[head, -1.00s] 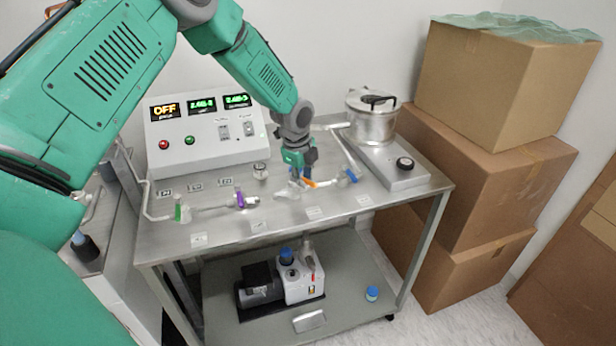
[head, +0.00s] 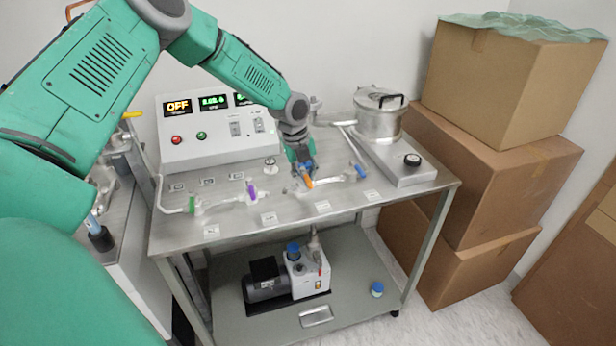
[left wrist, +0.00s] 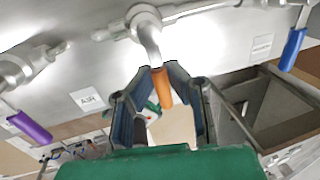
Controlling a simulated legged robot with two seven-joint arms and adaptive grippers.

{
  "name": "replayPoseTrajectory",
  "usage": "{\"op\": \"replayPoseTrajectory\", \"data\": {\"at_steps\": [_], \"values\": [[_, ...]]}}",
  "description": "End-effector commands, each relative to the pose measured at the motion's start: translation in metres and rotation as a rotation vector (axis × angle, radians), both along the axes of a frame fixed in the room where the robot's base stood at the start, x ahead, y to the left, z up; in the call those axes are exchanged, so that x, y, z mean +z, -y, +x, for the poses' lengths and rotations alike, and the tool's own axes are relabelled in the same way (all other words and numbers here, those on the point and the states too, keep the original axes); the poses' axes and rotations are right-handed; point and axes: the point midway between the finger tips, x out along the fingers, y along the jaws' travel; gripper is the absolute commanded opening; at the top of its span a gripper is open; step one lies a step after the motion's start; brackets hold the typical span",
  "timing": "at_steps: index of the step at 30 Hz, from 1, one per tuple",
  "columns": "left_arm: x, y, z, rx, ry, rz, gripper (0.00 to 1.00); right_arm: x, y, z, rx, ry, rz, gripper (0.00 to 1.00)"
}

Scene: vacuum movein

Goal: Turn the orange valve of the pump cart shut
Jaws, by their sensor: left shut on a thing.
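The orange valve (head: 308,182) sits on the metal pipe line on top of the pump cart (head: 230,228). Its handle points toward the cart's front edge in the head view. My left gripper (head: 304,172) reaches down over it and partly hides the valve body. In the left wrist view the orange handle (left wrist: 162,88) lies between the two fingers of my left gripper (left wrist: 161,76), which are shut on it. My right gripper is not in view.
Green (head: 192,204), purple (head: 251,190) and blue (head: 360,171) valve handles stand along the same pipes. A control box (head: 215,140) reading OFF and a metal pot (head: 379,118) stand behind. A pump (head: 298,274) is on the lower shelf. Cardboard boxes (head: 480,160) stand at right.

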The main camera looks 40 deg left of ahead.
Motion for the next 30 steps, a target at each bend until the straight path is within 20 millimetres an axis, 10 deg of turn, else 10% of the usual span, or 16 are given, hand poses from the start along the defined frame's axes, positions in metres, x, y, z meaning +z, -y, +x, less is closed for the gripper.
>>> {"op": "replayPoseTrajectory", "data": {"at_steps": [12, 15, 30], "values": [[0.008, 0.002, 0.005, -0.009, 0.014, -0.003, 0.00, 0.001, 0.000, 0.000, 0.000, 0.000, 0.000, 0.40], [0.008, 0.001, 0.004, -0.009, 0.013, -0.003, 0.33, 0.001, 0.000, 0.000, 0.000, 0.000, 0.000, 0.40], [0.019, -0.005, 0.002, -0.007, 0.006, -0.005, 0.33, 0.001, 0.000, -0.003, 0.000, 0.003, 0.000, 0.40]]}}
